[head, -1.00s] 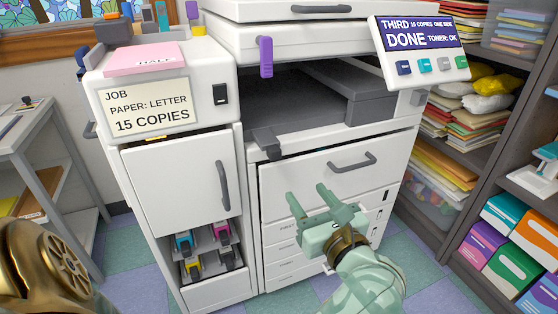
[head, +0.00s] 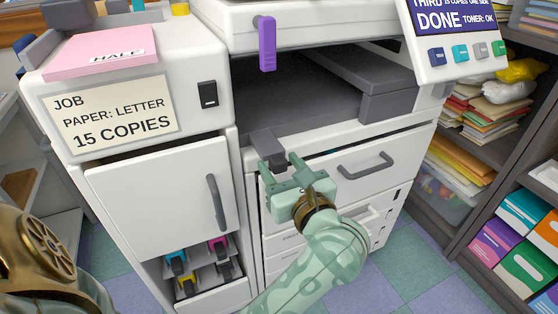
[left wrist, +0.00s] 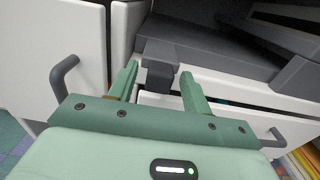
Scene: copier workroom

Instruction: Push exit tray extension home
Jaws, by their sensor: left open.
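The exit tray extension (head: 266,143) is a dark grey piece with a drooping end tab. It sticks out at the front left of the copier's dark exit tray (head: 300,108). My left gripper (head: 281,164), pale green, is open and empty just in front of the tab. In the left wrist view the extension (left wrist: 159,73) shows between the two spread fingertips of the gripper (left wrist: 159,80). I cannot tell whether either finger touches it. My right gripper is out of view.
Below the tray is a white drawer front with a grey handle (head: 366,165). A white cabinet door (head: 160,190) stands at left, toner bottles below it. A purple lever (head: 266,43) hangs above the tray opening. Shelves with boxes (head: 525,250) line the right.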

